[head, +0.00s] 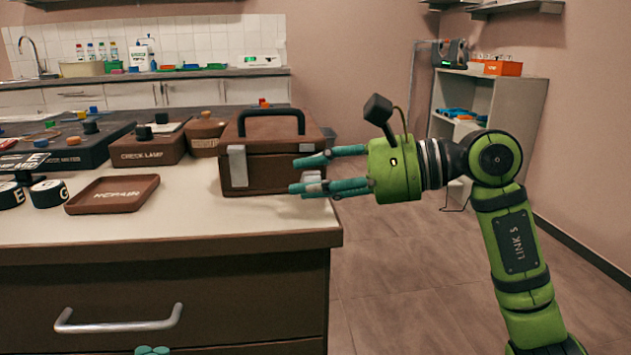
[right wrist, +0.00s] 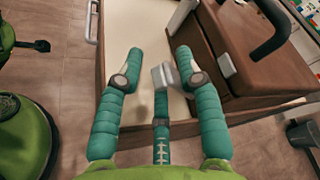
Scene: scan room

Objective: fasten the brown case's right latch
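The brown case (head: 275,134) stands on the counter near its right end, lid down, dark handle on top. Its left latch (head: 237,166) is a grey plate lying against the front. The right latch (right wrist: 165,75) shows in the right wrist view as a light grey flap sticking out from the front, between my fingers. In the head view my fingers partly cover it. My right gripper (head: 303,175) is open at the case's front right, its teal fingers apart around the flap; I cannot tell whether they touch it. Teal tips of my left gripper (head: 152,350) barely show at the bottom edge.
A brown tray (head: 113,207) lies left of the case, with the check lamp box (head: 150,151) behind it. Black rolls (head: 50,193) stand further left. Bare counter (head: 230,220) lies in front of the case. The counter's right edge is close to the case.

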